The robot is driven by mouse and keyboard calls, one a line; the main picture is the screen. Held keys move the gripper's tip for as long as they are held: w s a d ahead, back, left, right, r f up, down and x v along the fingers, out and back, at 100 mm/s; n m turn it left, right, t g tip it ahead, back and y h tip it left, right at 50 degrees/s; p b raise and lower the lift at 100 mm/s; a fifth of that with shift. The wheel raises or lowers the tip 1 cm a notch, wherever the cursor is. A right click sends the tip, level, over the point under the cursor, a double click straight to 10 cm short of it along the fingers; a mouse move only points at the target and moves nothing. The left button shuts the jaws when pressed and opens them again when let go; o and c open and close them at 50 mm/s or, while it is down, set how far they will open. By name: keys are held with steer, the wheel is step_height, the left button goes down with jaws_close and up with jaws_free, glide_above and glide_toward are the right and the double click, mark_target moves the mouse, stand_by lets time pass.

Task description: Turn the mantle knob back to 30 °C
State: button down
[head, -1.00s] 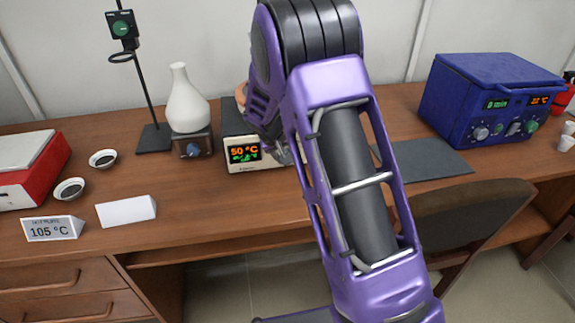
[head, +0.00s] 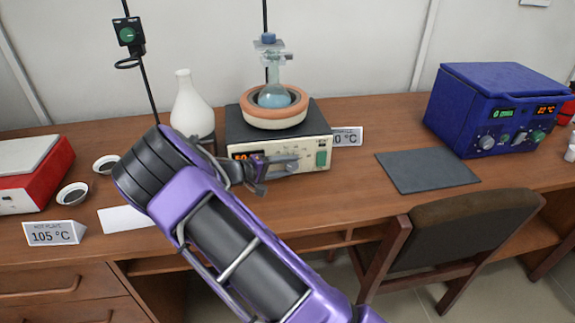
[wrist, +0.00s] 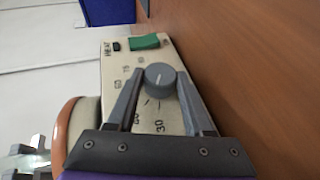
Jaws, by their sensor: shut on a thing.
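The heating mantle (head: 275,121) stands at the back of the bench, with a round-bottom flask (head: 275,95) of blue liquid in its bowl. Its front panel has an orange display (head: 241,156), partly hidden by my arm and not fully readable. In the wrist view the grey mantle knob (wrist: 160,79) with a white mark sits on the cream panel, with numbers including 30 and 60 around it. My gripper (wrist: 161,73) has one finger on each side of the knob and is shut on it. In the head view my gripper (head: 282,166) is at the panel.
A green switch (wrist: 144,41) is just beyond the knob. A white vase-shaped vessel (head: 190,103) stands left of the mantle. A card (head: 348,136) stands behind the mantle's right side. A dark mat (head: 427,172), a blue instrument (head: 497,110) and a chair (head: 450,240) are to the right.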

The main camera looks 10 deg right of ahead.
steer(key=shift+f+n+t+h, duration=0.2)
steer(key=shift+n+t+h, duration=0.15)
steer(key=shift+h, duration=1.05)
steer(key=shift+c, duration=1.5)
jaws_free()
steer(key=v, duration=1.7)
steer(key=shift+s+a+p, duration=0.1)
steer(key=shift+a+p, duration=0.1)
steer(key=shift+p, duration=0.1)
